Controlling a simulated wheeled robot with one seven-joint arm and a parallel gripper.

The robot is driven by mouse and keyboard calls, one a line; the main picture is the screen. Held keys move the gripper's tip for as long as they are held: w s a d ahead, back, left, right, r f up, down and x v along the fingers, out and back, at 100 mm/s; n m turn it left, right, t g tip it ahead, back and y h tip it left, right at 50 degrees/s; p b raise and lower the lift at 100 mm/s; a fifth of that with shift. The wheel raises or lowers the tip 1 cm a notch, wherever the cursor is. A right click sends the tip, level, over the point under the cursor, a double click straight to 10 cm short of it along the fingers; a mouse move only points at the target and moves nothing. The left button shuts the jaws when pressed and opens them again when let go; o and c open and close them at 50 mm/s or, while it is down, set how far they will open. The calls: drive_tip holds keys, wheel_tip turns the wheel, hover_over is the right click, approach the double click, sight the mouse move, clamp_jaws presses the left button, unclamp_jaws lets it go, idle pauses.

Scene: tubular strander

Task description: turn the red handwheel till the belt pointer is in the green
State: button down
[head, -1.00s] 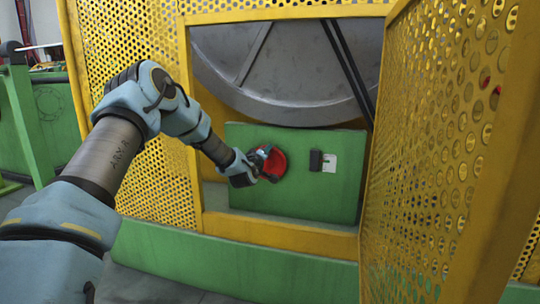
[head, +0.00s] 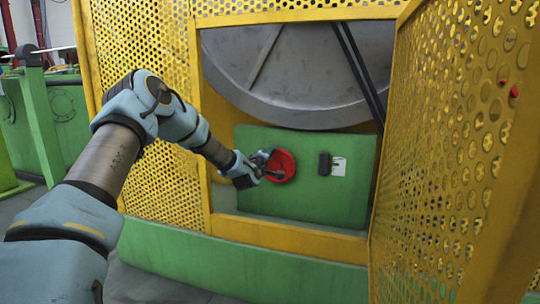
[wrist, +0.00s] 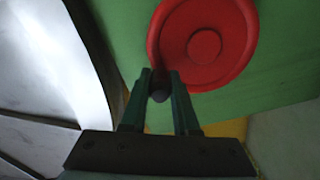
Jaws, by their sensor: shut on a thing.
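The red handwheel (head: 281,166) is mounted on a green panel (head: 300,200) inside the open yellow guard. It also shows in the wrist view (wrist: 222,42). My gripper (head: 262,168) is at the left part of the wheel in the head view. A small dark block (head: 324,164) with a white plate (head: 339,167) sits right of the wheel; the pointer and any green band are too small to make out.
A perforated yellow door (head: 440,160) stands open at the right. A yellow frame sill (head: 290,237) runs below the green panel. A large grey wheel (head: 300,75) and dark belts (head: 357,70) are above it.

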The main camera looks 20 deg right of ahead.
drive_tip(key=c, duration=0.7)
unclamp_jaws()
drive_tip(key=p+v, duration=0.2)
drive_tip(key=v, duration=0.8)
drive_tip(key=shift+s+a, duration=0.3)
